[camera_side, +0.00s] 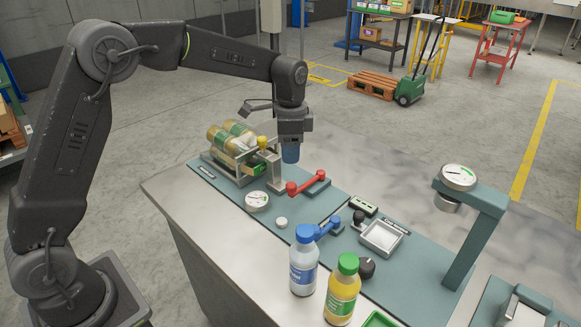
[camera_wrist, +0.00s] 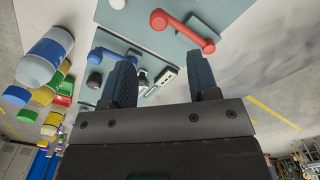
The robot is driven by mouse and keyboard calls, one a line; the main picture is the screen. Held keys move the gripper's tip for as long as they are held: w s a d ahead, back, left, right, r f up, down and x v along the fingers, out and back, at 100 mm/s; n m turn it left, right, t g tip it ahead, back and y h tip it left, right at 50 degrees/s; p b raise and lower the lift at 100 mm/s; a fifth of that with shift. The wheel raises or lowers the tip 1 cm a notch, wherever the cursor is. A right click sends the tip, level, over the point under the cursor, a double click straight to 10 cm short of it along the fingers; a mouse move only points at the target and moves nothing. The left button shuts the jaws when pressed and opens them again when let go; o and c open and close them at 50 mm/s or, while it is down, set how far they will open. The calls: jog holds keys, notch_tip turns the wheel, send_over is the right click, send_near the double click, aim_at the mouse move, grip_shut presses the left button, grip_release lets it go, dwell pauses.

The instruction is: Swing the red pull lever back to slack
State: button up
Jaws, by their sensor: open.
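The red pull lever (camera_side: 306,184) lies on a teal panel at the middle of the bench, its bar slanting up to the right with a round knob at each end. In the wrist view the red lever (camera_wrist: 185,31) shows beyond my fingertips, toward the top. My gripper (camera_side: 290,153) hangs pointing down above and slightly left of the lever in the side view, apart from it. In the wrist view my gripper (camera_wrist: 160,68) has its two dark fingers spread, with nothing between them.
A clamp rack with bottles (camera_side: 232,140) stands close left of my gripper. A blue lever (camera_side: 327,228), a white tray (camera_side: 381,237), a blue-capped bottle (camera_side: 304,262) and a green-capped bottle (camera_side: 343,290) are nearer the front. A gauge post (camera_side: 475,240) rises at right.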

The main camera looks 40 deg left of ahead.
jog(key=shift+r, duration=1.7)
jog(key=s+r+n+t, duration=0.35)
jog(key=s+r, duration=0.45)
jog(key=s, duration=0.6)
jog(key=s+f+n+t, duration=0.2)
jog(key=s+n, duration=0.3)
jog(key=s, duration=1)
jog(key=shift+f+n, duration=0.35)
jog(key=shift+f, duration=0.15)
